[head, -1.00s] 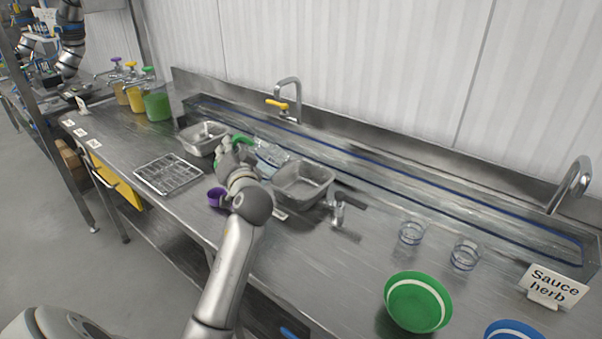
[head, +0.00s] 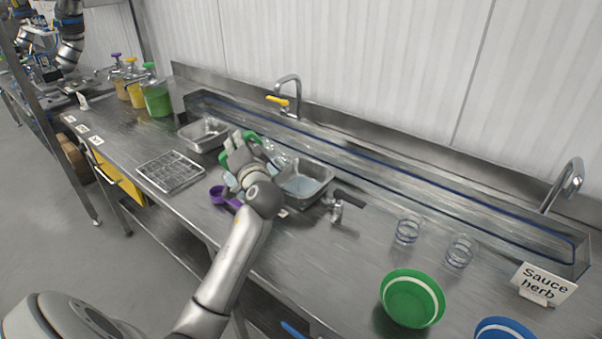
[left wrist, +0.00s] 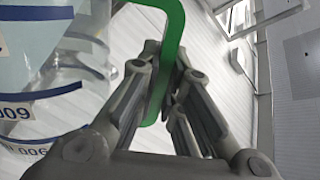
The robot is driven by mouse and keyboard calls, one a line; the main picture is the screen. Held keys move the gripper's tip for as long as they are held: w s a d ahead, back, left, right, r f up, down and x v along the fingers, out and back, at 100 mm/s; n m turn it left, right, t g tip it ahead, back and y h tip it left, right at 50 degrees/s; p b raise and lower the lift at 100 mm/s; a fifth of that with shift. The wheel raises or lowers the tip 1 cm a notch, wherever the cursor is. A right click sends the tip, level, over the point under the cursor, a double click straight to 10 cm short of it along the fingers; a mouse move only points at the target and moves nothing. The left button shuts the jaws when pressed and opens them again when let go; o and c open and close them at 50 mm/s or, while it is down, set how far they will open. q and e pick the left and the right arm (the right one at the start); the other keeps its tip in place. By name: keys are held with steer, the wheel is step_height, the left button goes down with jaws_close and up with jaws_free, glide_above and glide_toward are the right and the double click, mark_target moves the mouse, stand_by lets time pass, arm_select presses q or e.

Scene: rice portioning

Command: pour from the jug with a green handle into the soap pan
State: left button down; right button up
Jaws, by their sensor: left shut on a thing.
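The clear jug (head: 276,152) with a green handle (head: 250,136) is held over the counter, tilted, beside and partly above the back edge of a metal pan (head: 322,195). This pan shows pale bluish liquid inside. No readable label tells which pan is the soap pan. My left gripper (head: 238,152) is shut on the green handle. In the left wrist view the fingers (left wrist: 172,95) close around the handle (left wrist: 172,40), and the clear jug body (left wrist: 50,100) with labels fills the left side. My right gripper is not in view.
Another metal pan (head: 187,135) stands to the left. Dispensers stand at the far left.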

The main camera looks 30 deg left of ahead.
mark_target(249, 136)
arm_select(q)
steer(key=shift+w+d+r+m+p, duration=0.25)
steer(key=shift+w+r+m+p, duration=0.1)
steer(key=shift+m+p, duration=0.2)
stand_by(0.5)
steer(key=shift+w+d+r+m+p, duration=0.1)
steer(key=shift+w+d+m+p, duration=0.2)
steer(key=shift+w+m+p, duration=0.25)
steer(key=shift+w+d+r+m+p, duration=0.1)
steer(key=shift+w+d+m+p, duration=0.15)
steer(key=shift+w+m+p, duration=0.3)
stand_by(1.4)
